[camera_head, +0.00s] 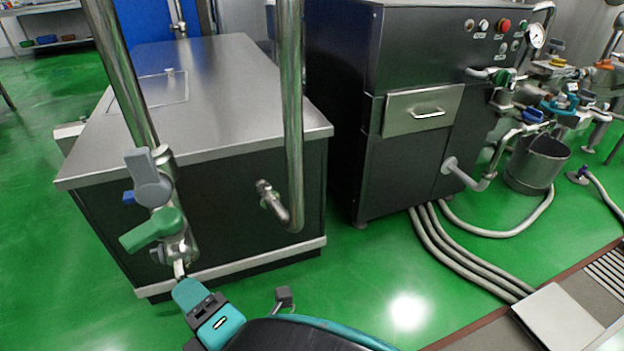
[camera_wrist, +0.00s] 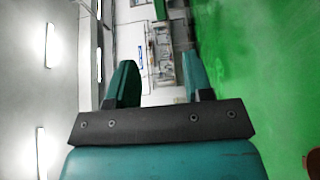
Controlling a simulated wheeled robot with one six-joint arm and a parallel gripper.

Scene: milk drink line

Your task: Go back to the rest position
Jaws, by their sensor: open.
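My gripper (camera_wrist: 161,78) shows in the wrist view with its two teal fingers apart and nothing between them. Behind the fingers the wrist view shows the room turned on its side, with green floor on the right and lit ceiling on the left. In the head view, teal and black parts of my arm are at the bottom, just below a steel pipe with a green-handled valve (camera_head: 152,230). I cannot tell from the head view whether my arm touches the valve.
A steel-topped tank (camera_head: 215,110) with vertical pipes stands at the left. A dark machine (camera_head: 350,130) with a drawer and buttons is to its right.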

